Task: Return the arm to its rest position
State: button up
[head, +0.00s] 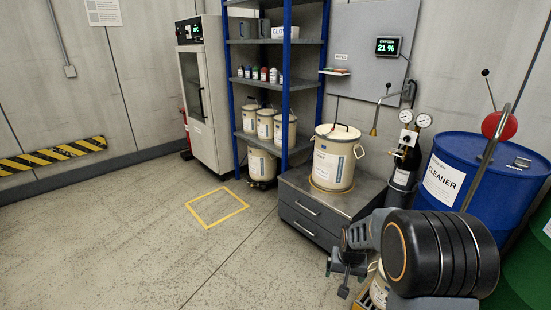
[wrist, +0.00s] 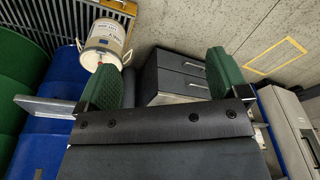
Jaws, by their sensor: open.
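My gripper (head: 346,270) hangs at the end of my folded arm in the lower right of the head view, in front of the drawer cabinet. In the wrist view, its two green-padded fingers stand wide apart (wrist: 162,80), with nothing between them. The arm's dark rounded link fills the lower right of the head view and hides part of the floor and drums. A white bucket (head: 378,287) is partly hidden behind the arm. A white bucket also shows beyond the left finger in the wrist view (wrist: 103,42).
A grey drawer cabinet (head: 312,222) carries a lidded cream bucket (head: 336,160). A blue CLEANER drum (head: 447,180) and a green drum (head: 526,262) stand at right. Blue-post shelving (head: 287,80) and a white cabinet (head: 205,110) stand behind. Floor around the yellow square (head: 216,207) is clear.

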jog(key=s+a+r+n+p, duration=0.1)
jog(key=s+r+p, duration=0.3)
jog(key=r, duration=0.6)
jog(key=s+a+r+t+p, duration=0.1)
jog(key=s+a+r+p, duration=0.1)
jog(key=s+r+p, duration=0.2)
jog(key=s+a+r+n+p, duration=0.1)
jog(key=s+r+p, duration=0.4)
jog(key=r, duration=1.2)
jog(key=s, duration=0.4)
jog(key=shift+a+r+n+t, duration=0.25)
jog(key=shift+a+n+t, duration=0.05)
jog(key=shift+a+t, duration=0.1)
